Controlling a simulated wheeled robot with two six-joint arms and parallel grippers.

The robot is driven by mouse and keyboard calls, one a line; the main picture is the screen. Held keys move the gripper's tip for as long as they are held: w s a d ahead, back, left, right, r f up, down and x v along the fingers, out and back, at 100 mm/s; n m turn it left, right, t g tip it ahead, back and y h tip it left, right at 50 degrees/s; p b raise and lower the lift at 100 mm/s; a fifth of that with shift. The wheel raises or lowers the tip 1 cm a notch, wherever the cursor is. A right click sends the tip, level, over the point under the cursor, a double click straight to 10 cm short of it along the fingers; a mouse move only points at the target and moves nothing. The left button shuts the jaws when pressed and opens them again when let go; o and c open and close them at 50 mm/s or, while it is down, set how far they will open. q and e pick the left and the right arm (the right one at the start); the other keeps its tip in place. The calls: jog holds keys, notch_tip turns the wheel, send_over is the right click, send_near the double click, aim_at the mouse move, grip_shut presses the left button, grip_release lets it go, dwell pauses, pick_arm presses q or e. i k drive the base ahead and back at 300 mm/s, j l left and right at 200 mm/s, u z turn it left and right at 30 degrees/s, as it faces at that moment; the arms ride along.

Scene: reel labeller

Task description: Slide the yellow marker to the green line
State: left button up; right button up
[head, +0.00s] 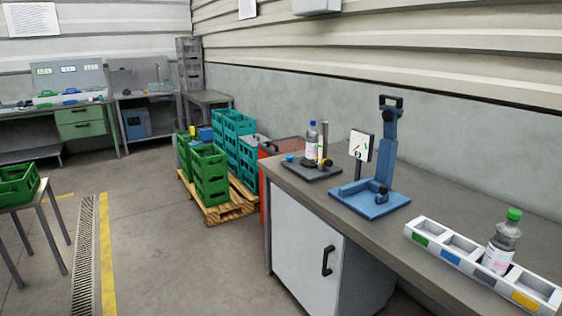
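No yellow marker or green line can be made out for certain. On the bench, a dark base plate (312,171) carries a bottle with a blue cap (311,142) and a pale upright post (322,141) beside it, too small to read for markings. To its right stands a white dial plate (361,147) with a small red mark and a small green mark. It is next to a blue press-like stand (390,135) with a dark handle on top and a flat blue base. Neither of my grippers is in view.
A white compartment tray (457,264) with green, blue and yellow labels lies at the bench's right; a green-capped bottle (501,244) stands in it. The grey bench top (415,190) is clear between stand and tray. Green crates (209,175) stand on a pallet (226,212) left of the bench.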

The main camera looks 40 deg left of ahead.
aim_at(327, 162)
jog(key=u, duration=1.1)
